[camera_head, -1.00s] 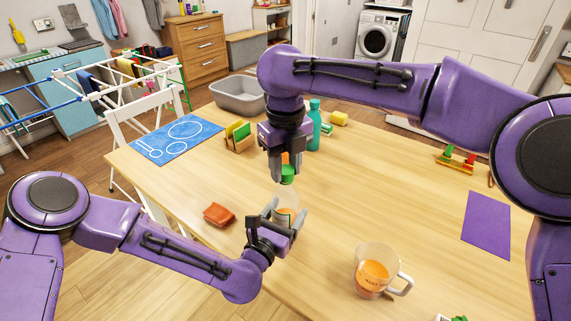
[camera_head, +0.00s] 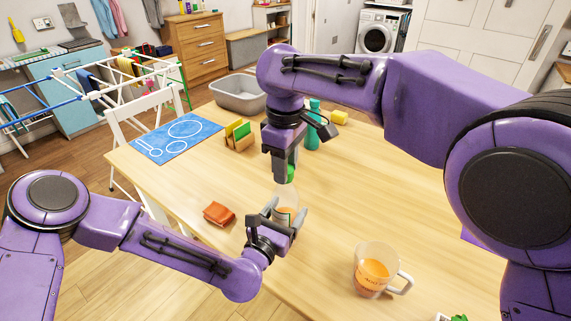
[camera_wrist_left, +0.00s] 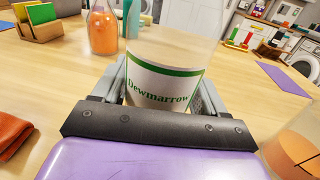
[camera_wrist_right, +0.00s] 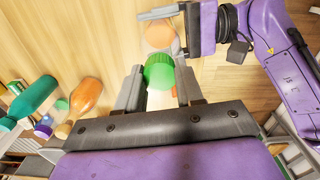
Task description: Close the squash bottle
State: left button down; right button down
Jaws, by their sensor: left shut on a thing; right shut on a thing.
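The squash bottle (camera_head: 284,200) is clear, with orange contents low down and a white and green label that reads "Dewmarrow" in the left wrist view (camera_wrist_left: 158,88). It stands near the table's front edge. My left gripper (camera_head: 287,220) is shut around its body. The green cap (camera_wrist_right: 158,73) is between the fingers of my right gripper (camera_wrist_right: 160,92), which is shut on it from above. In the head view the cap (camera_head: 291,173) is at the bottle's top, partly hidden by a finger. I cannot tell whether it is seated on the neck.
A mug (camera_head: 371,272) with orange drink stands front right. A brown wallet-like item (camera_head: 219,214) lies left of the bottle. Behind are a sponge holder (camera_head: 239,137), a teal bottle (camera_head: 313,137), a grey basin (camera_head: 238,94) and a blue mat (camera_head: 178,138). The table's right middle is clear.

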jog(key=m, duration=0.2)
jog(key=shift+m, duration=0.3)
jog(key=c, duration=0.7)
grip_release()
jog(key=shift+r, duration=0.1)
jog(key=shift+r, duration=2.2)
jog(key=shift+f, duration=0.1)
jog(key=shift+c, duration=0.4)
